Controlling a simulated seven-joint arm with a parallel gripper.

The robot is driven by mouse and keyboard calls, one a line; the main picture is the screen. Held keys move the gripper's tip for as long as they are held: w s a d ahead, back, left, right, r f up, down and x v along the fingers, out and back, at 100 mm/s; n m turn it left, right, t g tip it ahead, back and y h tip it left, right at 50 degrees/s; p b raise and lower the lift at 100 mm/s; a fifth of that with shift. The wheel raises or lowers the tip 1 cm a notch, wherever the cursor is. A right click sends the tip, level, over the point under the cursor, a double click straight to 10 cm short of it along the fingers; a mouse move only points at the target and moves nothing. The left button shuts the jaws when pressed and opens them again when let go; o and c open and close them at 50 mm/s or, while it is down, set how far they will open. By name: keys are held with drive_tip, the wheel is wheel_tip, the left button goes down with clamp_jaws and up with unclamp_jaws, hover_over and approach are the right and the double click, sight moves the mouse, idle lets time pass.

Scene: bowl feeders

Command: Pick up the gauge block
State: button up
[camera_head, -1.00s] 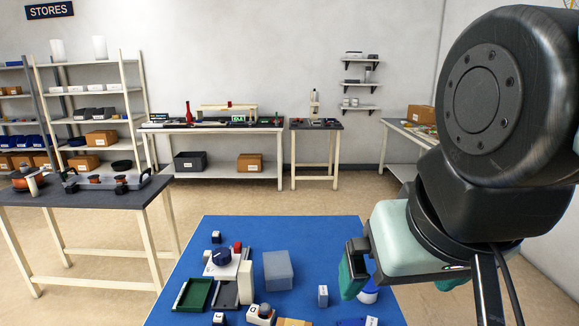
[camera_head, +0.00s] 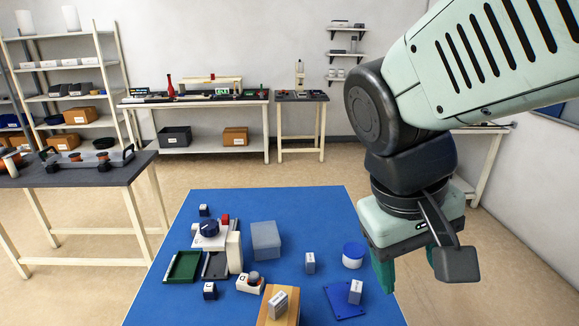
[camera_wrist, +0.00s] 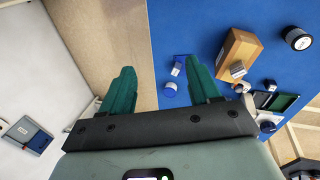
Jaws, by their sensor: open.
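Several small pale labelled blocks are on the blue table, and I cannot tell for sure which is the gauge block. One pale grey labelled block (camera_head: 278,299) lies tilted on a wooden block (camera_head: 290,316) at the front. Another labelled block (camera_head: 310,263) stands upright in the middle, and a third labelled block (camera_head: 355,292) stands on a dark blue plate (camera_head: 340,305). My gripper (camera_head: 408,270) is open and empty above the table's right edge, apart from all of them. In the wrist view, its teal fingers (camera_wrist: 160,72) are spread, and the wooden block (camera_wrist: 235,48) is to their right.
A white jar with a blue lid (camera_head: 353,255) stands near my gripper. A grey box (camera_head: 266,240), a green tray (camera_head: 184,267) and a white fixture with a blue knob (camera_head: 209,230) occupy the left and middle. The blue table's (camera_head: 320,210) far right is clear.

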drive_tip(key=w+d+f+n+h, duration=0.9)
drive_tip(key=w+f+n+h, duration=0.35)
drive_tip(key=h, duration=0.25)
drive_tip(key=w+a+f+n+t+y, duration=0.35)
drive_tip(key=w+f+n+t, duration=0.25)
drive_tip(key=f+n+t, duration=0.5)
drive_tip(key=n+t+y, duration=0.5)
drive_tip(key=n+y, duration=0.1)
drive_tip(key=y, duration=0.2)
approach(358, 281)
drive_tip(key=shift+s+r, duration=0.25)
drive_tip(key=shift+r, duration=0.1)
drive_tip(key=shift+w+f, duration=0.15)
drive_tip(key=shift+w, duration=0.1)
drive_tip(key=x, duration=0.4)
drive_tip(key=shift+w+d, duration=0.15)
drive_tip(key=shift+w, duration=0.1)
drive_tip(key=x, duration=0.5)
drive_tip(key=shift+w+f, duration=0.25)
drive_tip(key=shift+w, duration=0.05)
